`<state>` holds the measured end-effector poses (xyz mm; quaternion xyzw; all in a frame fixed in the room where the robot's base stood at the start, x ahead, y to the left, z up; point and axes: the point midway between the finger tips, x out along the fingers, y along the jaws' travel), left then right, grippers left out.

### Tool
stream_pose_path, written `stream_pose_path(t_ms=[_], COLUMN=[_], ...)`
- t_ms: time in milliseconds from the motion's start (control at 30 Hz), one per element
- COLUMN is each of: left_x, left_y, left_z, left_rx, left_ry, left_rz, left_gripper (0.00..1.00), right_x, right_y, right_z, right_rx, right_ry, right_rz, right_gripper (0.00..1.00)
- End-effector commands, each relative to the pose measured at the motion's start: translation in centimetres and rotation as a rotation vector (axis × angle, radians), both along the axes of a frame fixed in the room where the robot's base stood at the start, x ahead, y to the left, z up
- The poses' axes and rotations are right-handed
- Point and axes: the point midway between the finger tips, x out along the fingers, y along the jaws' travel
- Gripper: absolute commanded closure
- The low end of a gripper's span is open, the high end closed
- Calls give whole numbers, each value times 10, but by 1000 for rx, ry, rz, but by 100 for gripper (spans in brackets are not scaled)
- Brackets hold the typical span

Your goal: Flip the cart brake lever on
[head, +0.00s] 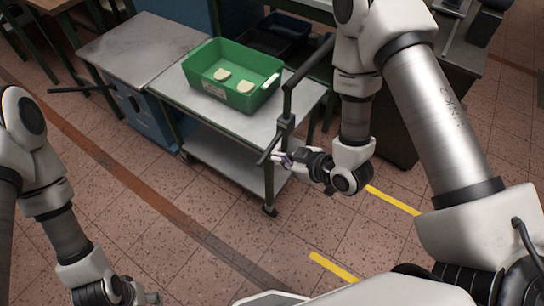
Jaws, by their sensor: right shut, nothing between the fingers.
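The cart (225,118) has a grey top, a lower shelf and a dark green frame. Its raised handle (307,74) stands at the right end. A thin dark brake lever (267,153) sticks out at a slant from the post below the handle, near the cart's right front corner. My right gripper (281,158) is shut and empty, with its fingertips right beside the lever; I cannot tell whether they touch it. My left gripper (150,298) is at the bottom edge, mostly cut off, far from the cart, and its fingers cannot be made out.
A green bin (232,76) with two pale pieces sits on the cart, and a dark bin (278,33) is behind it. A grey-topped blue cabinet (140,48) adjoins on the left. Yellow floor marks (333,267) lie at the right; the floor in front is clear.

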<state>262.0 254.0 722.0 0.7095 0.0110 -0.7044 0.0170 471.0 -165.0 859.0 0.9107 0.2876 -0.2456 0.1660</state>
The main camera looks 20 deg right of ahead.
Motion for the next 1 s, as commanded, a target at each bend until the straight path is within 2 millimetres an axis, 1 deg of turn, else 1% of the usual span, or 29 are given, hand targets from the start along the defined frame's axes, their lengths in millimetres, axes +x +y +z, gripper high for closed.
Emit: stream_pose_path(t_ms=[33,100,167,300,833,867,933,967,1000], left_x=[1,1,1,1,1,1,1,1,1], left_y=[0,0,0,0,0,0,0,0,0], left_z=[-5,-7,4,8,7,7,7,7,7], left_rx=[0,0,0,0,0,0,0,0,0], left_ry=[-1,-2,-2,-2,-2,-2,-1,-1,-1], left_rz=[0,0,0,0,0,0,0,0,0], left_gripper=[42,42,42,42,42,42,42,42,42], right_x=[-8,-19,-26,-35,-36,-37,-44,-51,-61], right_y=[-6,-11,-15,-19,-20,-20,-18,-15,-14], right_z=[3,11,22,26,25,24,14,6,-10], right_rx=[3,3,2,1,-1,-1,-4,-9,-29], right_ry=[2,1,4,0,-1,2,27,48,88], right_rz=[-6,-4,-3,-1,1,2,9,19,26], right_gripper=[100,100,100,100,100,100,100,100,100])
